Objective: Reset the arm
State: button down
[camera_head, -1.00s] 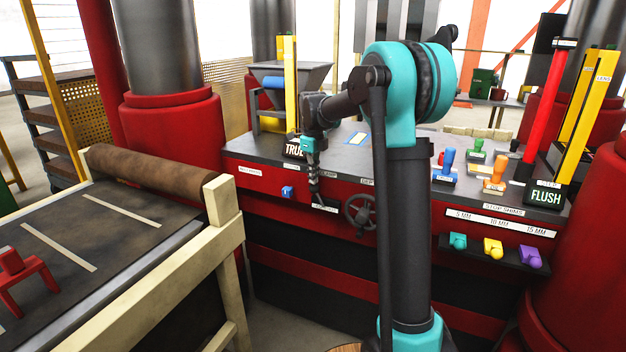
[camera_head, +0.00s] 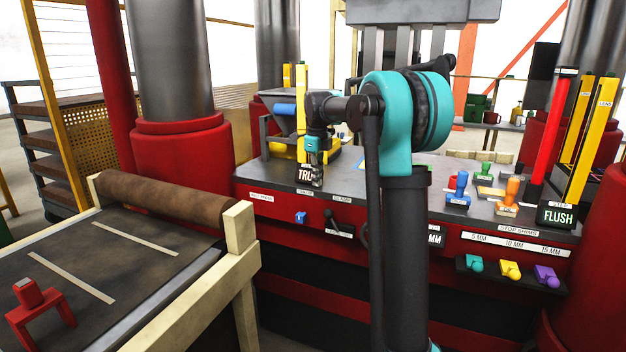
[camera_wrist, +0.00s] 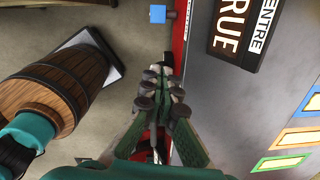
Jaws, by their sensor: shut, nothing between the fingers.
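My arm stands in the middle of the head view, its upper link bent over to the left. My gripper (camera_head: 317,180) hangs pointing down at the front edge of the press bench (camera_head: 400,166), partly in front of the TRUE sign (camera_head: 304,175). In the wrist view the fingers (camera_wrist: 160,88) are together, with nothing between them. The TRUE sign (camera_wrist: 238,32) lies to their right there, and the red front edge of the bench runs beneath them.
A roller table (camera_head: 215,270) with a red stand (camera_head: 40,310) is at the left. Coloured knobs, shims (camera_head: 510,270), a FLUSH sign (camera_head: 558,215) and upright red and yellow gauges (camera_head: 592,140) are at the right. A blue knob (camera_head: 300,217) sits on the front panel.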

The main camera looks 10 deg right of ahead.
jog(key=s+d+f+n+t, duration=0.1)
jog(key=s+d+f+n, duration=0.1)
jog(key=s+f+n, duration=0.6)
jog(key=s+d+f+n+t, duration=0.1)
jog(key=s+f+n, duration=0.7)
jog(key=s, duration=0.7)
jog(key=s+d+f+n+t, duration=0.1)
jog(key=s+d+f+n, duration=0.1)
jog(key=s+f+n, duration=0.5)
jog(key=s+n, duration=0.3)
jog(key=s, duration=0.2)
jog(key=shift+s+d+f+t, duration=0.25)
jog(key=shift+d+f+t, duration=0.05)
jog(key=shift+d+f, duration=0.1)
